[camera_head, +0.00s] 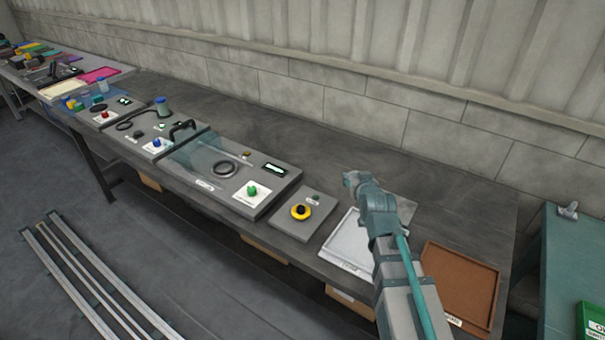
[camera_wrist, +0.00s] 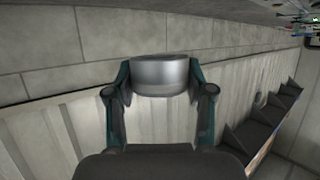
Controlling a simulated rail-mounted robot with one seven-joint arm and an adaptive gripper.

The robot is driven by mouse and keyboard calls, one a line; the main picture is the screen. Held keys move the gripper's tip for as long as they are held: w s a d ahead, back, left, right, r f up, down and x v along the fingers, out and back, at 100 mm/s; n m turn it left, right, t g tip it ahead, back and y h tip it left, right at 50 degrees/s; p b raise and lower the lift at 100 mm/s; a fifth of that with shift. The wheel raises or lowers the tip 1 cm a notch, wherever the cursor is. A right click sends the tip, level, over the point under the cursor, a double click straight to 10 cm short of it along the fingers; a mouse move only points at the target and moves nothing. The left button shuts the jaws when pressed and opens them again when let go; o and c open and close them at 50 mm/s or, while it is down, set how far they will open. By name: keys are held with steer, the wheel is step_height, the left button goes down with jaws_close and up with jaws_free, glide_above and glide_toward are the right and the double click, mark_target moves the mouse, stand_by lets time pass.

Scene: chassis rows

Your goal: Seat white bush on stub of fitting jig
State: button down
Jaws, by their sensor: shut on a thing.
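My gripper (camera_wrist: 160,80) is shut on a short round grey piece (camera_wrist: 160,76) in the wrist view. The piece looks smooth and metallic grey rather than clearly white, and its side faces the camera. In the head view my gripper (camera_head: 351,180) is at the end of my arm, above the bench near the light tray; the held piece cannot be made out there. No white bush stands out on the bench, and I cannot tell for certain which fixture is the fitting jig. Its stub is not identifiable.
The long dark bench (camera_head: 265,125) runs along the wall. A small grey box with a yellow ring (camera_head: 301,212), a light tray (camera_head: 347,240) and a brown tray (camera_head: 460,280) stand nearby. A panel with a green knob (camera_head: 251,190) is further left. The bench's back strip is clear.

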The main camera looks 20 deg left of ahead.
mark_target(301, 208)
steer(key=s+a+n+g+y+p, duration=0.1)
steer(key=s+a+n+y+p, duration=0.35)
steer(key=a, duration=1.05)
steer(key=shift+m+h, duration=0.85)
steer(key=shift+s+a+f+b, duration=0.1)
steer(key=shift+s+f+b, duration=0.15)
steer(key=shift+f+b, duration=0.75)
steer(key=shift+s+a+f+b, duration=0.1)
steer(key=shift+s+f+b, duration=0.25)
steer(key=shift+f, duration=1.25)
steer(key=shift+s+a+f+b, duration=0.15)
steer(key=shift+f+b, duration=0.65)
steer(key=shift+f, duration=0.5)
steer(key=shift+d, duration=0.1)
steer(key=shift+s+b, duration=0.15)
steer(key=shift+b, duration=0.45)
steer(key=shift+f+b, duration=1.4)
steer(key=shift+f, duration=0.05)
steer(key=shift+c, duration=1.7)
jaws_free()
steer(key=shift+d, duration=0.1)
